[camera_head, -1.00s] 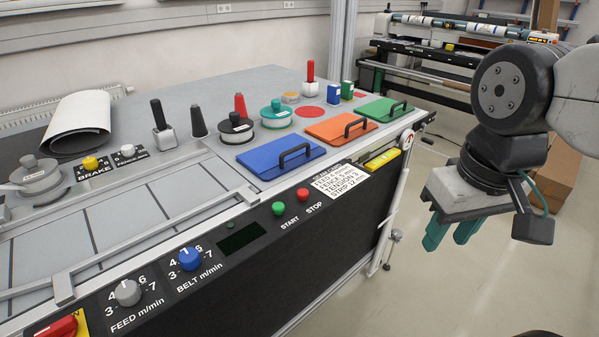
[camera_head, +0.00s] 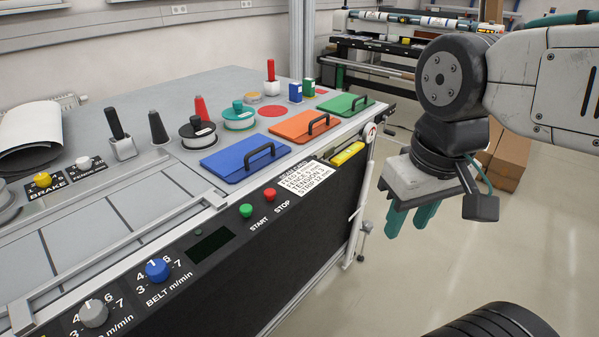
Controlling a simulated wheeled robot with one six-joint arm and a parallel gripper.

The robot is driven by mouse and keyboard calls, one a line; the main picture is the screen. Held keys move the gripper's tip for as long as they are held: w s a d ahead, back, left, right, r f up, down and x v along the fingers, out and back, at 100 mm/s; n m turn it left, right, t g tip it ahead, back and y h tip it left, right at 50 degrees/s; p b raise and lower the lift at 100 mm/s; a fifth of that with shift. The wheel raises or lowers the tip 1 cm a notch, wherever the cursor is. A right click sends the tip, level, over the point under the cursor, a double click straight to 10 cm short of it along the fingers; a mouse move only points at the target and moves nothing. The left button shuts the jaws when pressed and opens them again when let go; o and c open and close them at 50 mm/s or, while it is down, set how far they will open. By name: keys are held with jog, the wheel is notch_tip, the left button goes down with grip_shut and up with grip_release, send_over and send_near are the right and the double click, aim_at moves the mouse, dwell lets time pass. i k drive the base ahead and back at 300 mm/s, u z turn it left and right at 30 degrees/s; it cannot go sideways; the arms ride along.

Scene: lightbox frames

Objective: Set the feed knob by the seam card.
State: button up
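The feed knob (camera_head: 93,314) is a grey dial at the lower left of the front panel, with its scale and label partly cut off by the picture's edge. Its pointer seems to be near the top of the scale, but the exact setting is unclear. The white seam card (camera_head: 305,178) lies on the panel right of the stop button; it has lines for feed, fence, tension and strip, and its feed figure is too small to read surely. My gripper (camera_head: 411,217) hangs over the floor right of the bench, far from the knob. Its teal fingers are apart and empty.
The blue belt knob (camera_head: 157,270) is right of the feed knob. A green start button (camera_head: 246,210) and red stop button (camera_head: 270,194) follow. Blue (camera_head: 230,168), orange and green handled lids lie on the bench. A cardboard box (camera_head: 511,160) stands behind my arm.

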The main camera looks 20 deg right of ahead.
aim_at(95, 313)
jog(key=u, duration=1.4)
